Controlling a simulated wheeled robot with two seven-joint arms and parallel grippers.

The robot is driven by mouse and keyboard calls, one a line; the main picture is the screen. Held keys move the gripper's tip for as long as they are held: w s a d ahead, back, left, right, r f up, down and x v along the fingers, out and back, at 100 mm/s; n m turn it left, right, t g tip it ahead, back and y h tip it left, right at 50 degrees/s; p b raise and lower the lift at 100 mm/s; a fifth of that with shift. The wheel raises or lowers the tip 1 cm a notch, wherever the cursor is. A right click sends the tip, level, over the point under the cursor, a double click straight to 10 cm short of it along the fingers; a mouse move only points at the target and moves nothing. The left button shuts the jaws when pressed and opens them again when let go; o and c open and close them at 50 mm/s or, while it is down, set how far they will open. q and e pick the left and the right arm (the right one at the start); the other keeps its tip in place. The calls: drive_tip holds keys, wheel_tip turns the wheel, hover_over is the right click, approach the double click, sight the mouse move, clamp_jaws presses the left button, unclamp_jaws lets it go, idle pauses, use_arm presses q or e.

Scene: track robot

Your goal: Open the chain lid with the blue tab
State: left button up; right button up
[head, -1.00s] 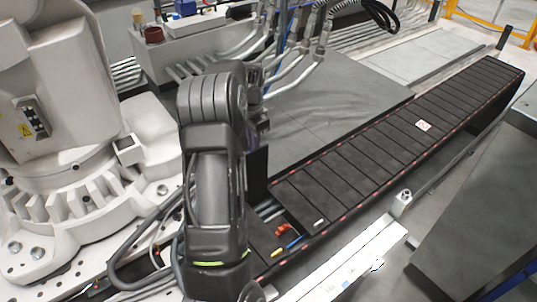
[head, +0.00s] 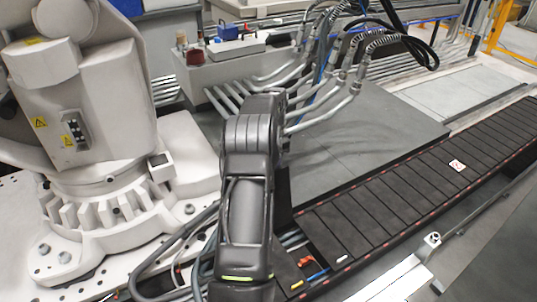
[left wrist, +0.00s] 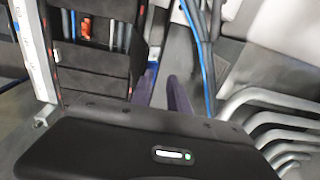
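The black cable chain (head: 400,195) runs from lower centre to upper right in the head view, its row of lids mostly closed. Near its lower end is an open gap with cables, a red piece (head: 305,262) and a blue tab (head: 318,273). The left wrist view shows the chain (left wrist: 95,75) at upper left, with a red piece (left wrist: 86,28) in an opening. My left gripper (left wrist: 165,88) has two dark fingers apart with nothing seen between them, beside the chain. In the head view my left arm mostly hides it. My right gripper is not in view.
A large white robot (head: 90,130) stands at left. Hoses and metal pipes (head: 330,105) rise behind my arm; pipes (left wrist: 275,115) also show at right in the left wrist view. A grey plate (head: 365,135) lies behind the chain. A pale rail (head: 390,280) runs along its front.

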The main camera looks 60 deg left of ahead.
use_arm(q)
drive_tip(key=a, duration=0.1)
drive_tip(key=a+p, duration=0.1)
drive_tip(key=w+a+f+p, duration=0.1)
drive_tip(key=shift+a, duration=0.35)
drive_tip(key=shift+s+a+r, duration=0.1)
idle(0.4)
drive_tip(key=shift+r, duration=0.15)
wheel_tip(320, 180, up, 8)
drive_tip(key=shift+s+d+f, duration=0.15)
drive_tip(key=shift+d+f, duration=0.05)
drive_tip(key=shift+f, duration=0.05)
idle(0.7)
